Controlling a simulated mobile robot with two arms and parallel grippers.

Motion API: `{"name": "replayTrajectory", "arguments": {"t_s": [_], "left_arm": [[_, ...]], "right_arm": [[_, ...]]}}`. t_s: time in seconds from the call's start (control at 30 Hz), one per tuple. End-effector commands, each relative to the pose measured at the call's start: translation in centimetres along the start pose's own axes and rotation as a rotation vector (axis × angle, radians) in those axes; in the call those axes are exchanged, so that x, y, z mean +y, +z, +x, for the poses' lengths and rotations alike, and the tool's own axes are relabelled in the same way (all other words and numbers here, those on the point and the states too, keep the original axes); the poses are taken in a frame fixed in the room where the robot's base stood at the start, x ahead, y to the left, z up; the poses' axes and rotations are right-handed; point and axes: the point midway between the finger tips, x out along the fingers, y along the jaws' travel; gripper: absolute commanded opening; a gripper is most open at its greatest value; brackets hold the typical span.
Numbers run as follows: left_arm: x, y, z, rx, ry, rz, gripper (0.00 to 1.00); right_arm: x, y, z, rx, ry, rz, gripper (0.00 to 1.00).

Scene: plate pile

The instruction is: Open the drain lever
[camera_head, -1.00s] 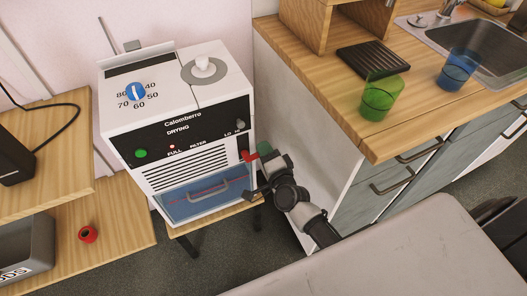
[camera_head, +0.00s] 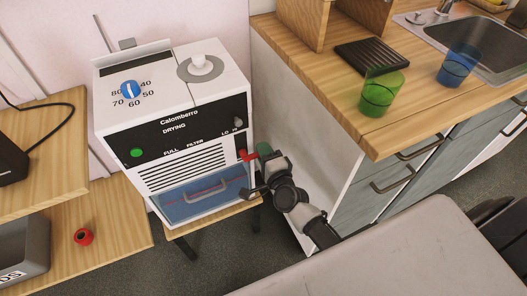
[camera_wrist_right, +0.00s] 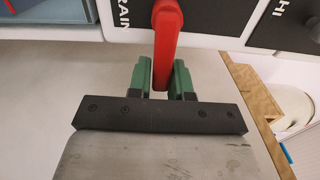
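The drain lever (camera_wrist_right: 166,45) is red and sits beside a label whose visible letters read "RAIN" in the right wrist view. It also shows as a small red piece (camera_head: 244,155) at the right front edge of the white Calomberro drying machine (camera_head: 158,115). In the head view my right gripper (camera_head: 257,165) is at the machine's lower right corner, partly hiding the lever. My left gripper is out of view.
A wooden counter (camera_head: 330,85) with a green glass (camera_head: 378,98) and a blue glass (camera_head: 459,66) stands close on the right. A wooden shelf (camera_head: 120,215) is at left.

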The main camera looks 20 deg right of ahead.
Motion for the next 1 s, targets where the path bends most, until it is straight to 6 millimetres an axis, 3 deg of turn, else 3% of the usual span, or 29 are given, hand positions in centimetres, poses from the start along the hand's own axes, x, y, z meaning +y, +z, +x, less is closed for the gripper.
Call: {"name": "replayTrajectory", "arguments": {"t_s": [0.03,0.13,0.47,1.0], "left_arm": [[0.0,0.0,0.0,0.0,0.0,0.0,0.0],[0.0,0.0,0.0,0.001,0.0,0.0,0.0],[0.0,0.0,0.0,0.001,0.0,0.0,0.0],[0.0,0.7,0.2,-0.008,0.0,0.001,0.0]], "right_arm": [[0.0,0.0,0.0,0.001,0.001,0.0,0.28],[0.1,0.0,0.0,0.0,0.001,-0.001,0.43],[0.1,0.0,-0.4,-0.001,0.002,-0.003,0.43],[0.1,0.0,-9.7,-0.001,0.003,-0.003,0.43]]}}
